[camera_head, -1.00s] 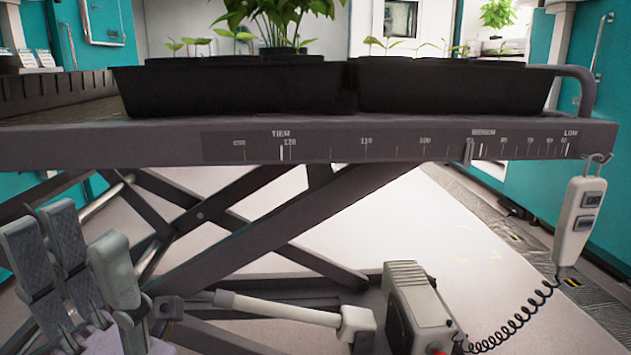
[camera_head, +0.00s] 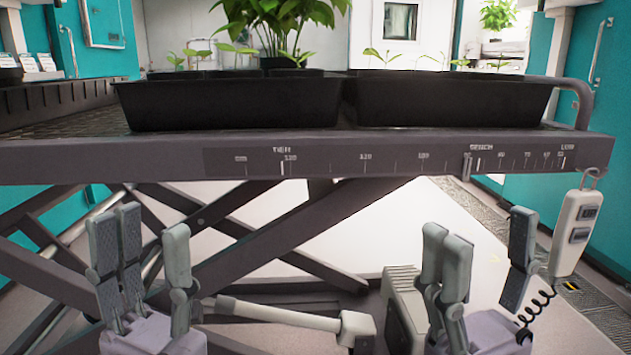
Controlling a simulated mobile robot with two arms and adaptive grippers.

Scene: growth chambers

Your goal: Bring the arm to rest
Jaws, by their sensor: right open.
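My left gripper (camera_head: 149,245) is at the lower left, in front of the lift bench's crossed legs. Its grey fingers point up and stand apart, with nothing between them. My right gripper (camera_head: 485,250) is at the lower right, in front of the lift's motor box (camera_head: 402,305). Its fingers also point up, are spread and hold nothing. Both grippers are below the bench's front rail (camera_head: 330,156) in the picture. Most of both arms is out of view.
Two black trays (camera_head: 235,105) (camera_head: 450,100) of seedlings stand on the bench, with a leafy plant (camera_head: 277,25) behind. A hand control (camera_head: 578,235) hangs at the rail's right end, its coiled cord partly behind my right gripper. Pale floor (camera_head: 370,225) shows beneath.

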